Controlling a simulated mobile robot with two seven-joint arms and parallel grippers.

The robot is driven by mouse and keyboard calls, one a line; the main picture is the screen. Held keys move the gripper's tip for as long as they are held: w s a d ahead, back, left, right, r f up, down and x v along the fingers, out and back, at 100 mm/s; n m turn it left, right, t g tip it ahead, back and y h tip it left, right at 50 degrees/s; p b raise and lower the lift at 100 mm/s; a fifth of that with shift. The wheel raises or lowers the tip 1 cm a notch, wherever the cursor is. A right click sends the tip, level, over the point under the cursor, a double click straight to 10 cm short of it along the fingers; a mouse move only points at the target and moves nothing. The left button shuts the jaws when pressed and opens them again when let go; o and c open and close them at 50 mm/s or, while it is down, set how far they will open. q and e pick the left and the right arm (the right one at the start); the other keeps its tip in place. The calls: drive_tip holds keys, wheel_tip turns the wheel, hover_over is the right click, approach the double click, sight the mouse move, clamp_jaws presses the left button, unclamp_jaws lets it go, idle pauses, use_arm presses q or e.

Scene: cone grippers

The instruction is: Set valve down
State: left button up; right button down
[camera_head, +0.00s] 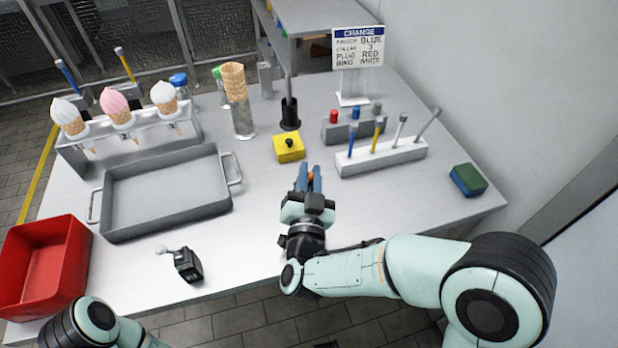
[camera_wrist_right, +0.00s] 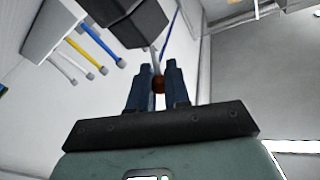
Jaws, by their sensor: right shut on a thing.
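My right gripper (camera_head: 310,168) points away over the middle of the table, just in front of the yellow block. Its blue fingers are shut on a small orange-brown knob (camera_wrist_right: 158,85), of which little shows in the head view (camera_head: 311,176). In the right wrist view a dark block (camera_wrist_right: 128,20) and a thin grey rod show just beyond the knob. I cannot tell whether they belong to it. A small black valve-like body (camera_head: 187,266) with a silver lever stands apart at the table's front left. My left gripper is out of view.
A yellow block (camera_head: 289,151) with a black knob and a black post foot (camera_head: 290,113) stand beyond my right gripper. A white rack (camera_head: 375,162) with several tools is to their right. A grey tray (camera_head: 165,190) and red bin (camera_head: 45,265) are left. The table's front right is fairly clear.

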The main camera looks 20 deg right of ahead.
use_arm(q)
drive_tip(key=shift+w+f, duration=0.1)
use_arm(e)
drive_tip(key=shift+f, duration=0.2)
drive_tip(key=shift+f, duration=0.1)
drive_tip(key=c, duration=1.1)
unclamp_jaws()
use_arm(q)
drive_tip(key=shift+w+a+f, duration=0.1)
use_arm(e)
drive_tip(key=shift+r, duration=0.2)
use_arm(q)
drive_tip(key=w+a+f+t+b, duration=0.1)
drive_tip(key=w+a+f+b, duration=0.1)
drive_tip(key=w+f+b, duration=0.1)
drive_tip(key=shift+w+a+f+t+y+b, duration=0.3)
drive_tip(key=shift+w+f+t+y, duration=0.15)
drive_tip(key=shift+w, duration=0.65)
use_arm(e)
drive_tip(key=v, duration=1.2)
